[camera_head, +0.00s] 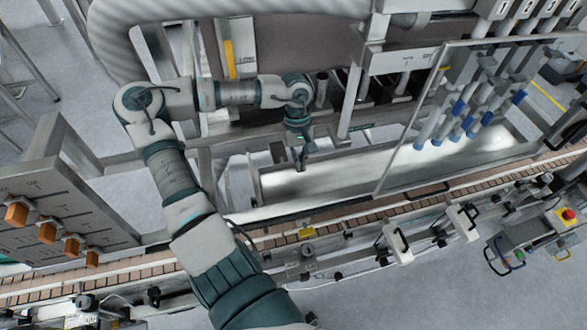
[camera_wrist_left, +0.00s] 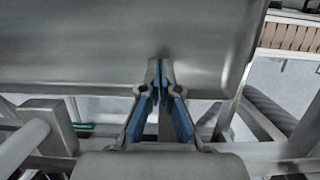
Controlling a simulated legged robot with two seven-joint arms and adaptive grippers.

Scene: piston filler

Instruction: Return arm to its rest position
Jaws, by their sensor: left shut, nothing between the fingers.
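My left arm (camera_head: 180,185) comes in from the bottom of the head view, bends at an elbow on the left and reaches right across the machine. My left gripper (camera_head: 301,165) points down at its end, over the left end of the long metal trough (camera_head: 345,178). In the left wrist view the gripper (camera_wrist_left: 160,68) shows two fingers with blue inner pads. Their tips are together with nothing held. A smooth grey metal surface (camera_wrist_left: 70,45) fills the upper part of that view, beyond the fingertips. My right gripper is not in view.
A slatted conveyor (camera_head: 365,216) runs along the machine's front. A clear guard panel with a metal frame (camera_head: 402,130) and blue-tipped nozzles (camera_head: 458,107) stand to the right. A control box with orange knobs (camera_head: 47,233) is at the left. A thick grey hose (camera_head: 110,35) curves behind my arm.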

